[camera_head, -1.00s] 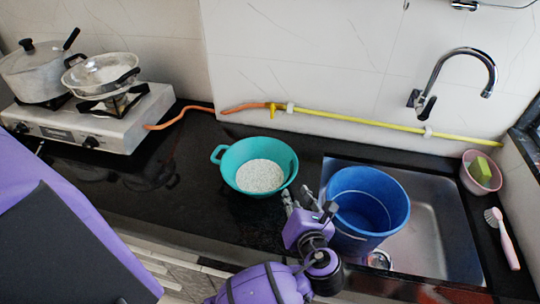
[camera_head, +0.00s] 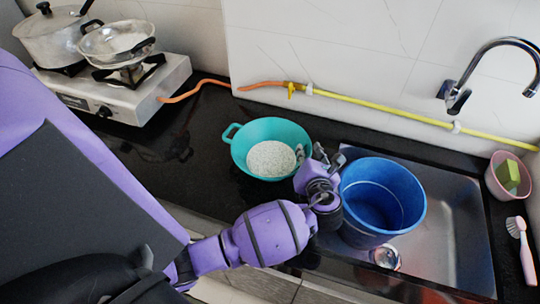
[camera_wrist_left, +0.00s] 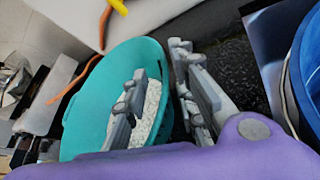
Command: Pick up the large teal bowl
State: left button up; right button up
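The large teal bowl (camera_head: 240,152) stands on the black counter, left of the sink, with a white grainy heap (camera_head: 271,159) inside and a loop handle on its left. My left gripper (camera_head: 318,155) is at the bowl's right rim. In the left wrist view, the open fingers of my left gripper (camera_wrist_left: 160,62) straddle the wall of the teal bowl (camera_wrist_left: 88,112): one finger is over the inside, the other outside. A gap seems to show between fingers and wall; contact cannot be told. My right gripper is not in view.
A blue bucket (camera_head: 382,198) stands in the steel sink (camera_head: 450,230), close right of my left gripper. A stove (camera_head: 150,95) with pots is at the left. A yellow and orange hose (camera_head: 375,110) runs behind the bowl. The counter left of the bowl is clear.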

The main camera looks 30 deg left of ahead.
pick_arm(q)
jog(key=x, duration=0.2)
jog(key=shift+w+a+f, duration=0.2)
jog(key=shift+w, duration=0.05)
jog(key=shift+c, duration=1)
grip_shut()
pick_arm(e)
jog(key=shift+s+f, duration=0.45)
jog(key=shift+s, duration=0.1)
pick_arm(q)
jog(key=shift+r, duration=0.1)
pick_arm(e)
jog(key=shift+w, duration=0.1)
pick_arm(q)
jog(key=shift+r, duration=0.15)
